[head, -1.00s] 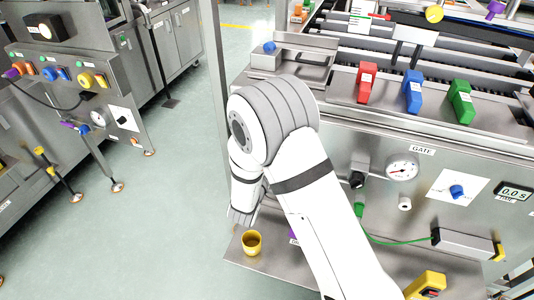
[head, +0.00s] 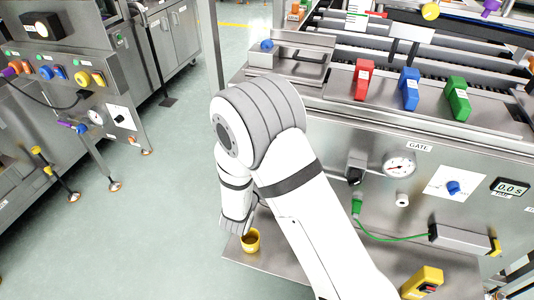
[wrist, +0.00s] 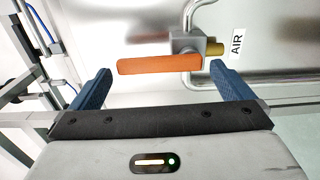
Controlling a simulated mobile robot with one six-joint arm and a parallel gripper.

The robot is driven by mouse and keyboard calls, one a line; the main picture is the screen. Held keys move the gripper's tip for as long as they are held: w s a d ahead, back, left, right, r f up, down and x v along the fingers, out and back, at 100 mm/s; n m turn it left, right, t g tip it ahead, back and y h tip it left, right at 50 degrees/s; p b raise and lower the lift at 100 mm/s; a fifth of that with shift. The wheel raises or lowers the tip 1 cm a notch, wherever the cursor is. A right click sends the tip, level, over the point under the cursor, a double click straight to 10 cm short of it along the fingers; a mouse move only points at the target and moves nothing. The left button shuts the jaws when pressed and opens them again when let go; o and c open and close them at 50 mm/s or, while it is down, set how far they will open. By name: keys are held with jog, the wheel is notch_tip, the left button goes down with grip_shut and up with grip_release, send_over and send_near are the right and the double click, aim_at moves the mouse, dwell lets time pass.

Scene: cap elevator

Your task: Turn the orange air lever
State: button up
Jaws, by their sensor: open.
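The orange air lever (wrist: 160,64) shows in the wrist view, lying nearly level and pointing left from a grey valve body (wrist: 187,43) with a brass fitting (wrist: 215,48). A label reading AIR (wrist: 237,43) is to its right. My gripper (wrist: 160,82) is open, its two blue fingers apart, with the lever just beyond the gap between them. I see no contact, and nothing is between the fingers. In the head view my arm hides the lever, and the fingertips cannot be made out there.
The machine panel has a gauge (head: 399,165), a blue knob (head: 453,188) and a green cable (head: 385,238). Red (head: 362,80), blue (head: 410,89) and green (head: 457,98) blocks sit above.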

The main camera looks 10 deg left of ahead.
jog(key=s, duration=0.4)
jog(key=shift+s+a, duration=0.2)
jog(key=w+d+r+m+g+y+p, duration=0.3)
jog(key=w+d+r+m+g, duration=0.15)
jog(key=r+m, duration=0.2)
jog(key=s+d+r+m+g+y+p, duration=0.2)
jog(key=d+r+m+g, duration=0.15)
jog(key=d+r, duration=0.35)
jog(key=s+d+r+m+g+h+p, duration=0.1)
jog(key=s+d+r+m+g+p, duration=0.1)
jog(key=s+d, duration=0.7)
jog(key=s+d+r+m+g+h+p, duration=0.2)
jog(key=s+d+r+m+g, duration=0.3)
jog(key=s, duration=0.6)
jog(key=d+r, duration=0.2)
jog(key=d, duration=0.1)
jog(key=shift+d+r, duration=0.2)
jog(key=shift+d, duration=0.15)
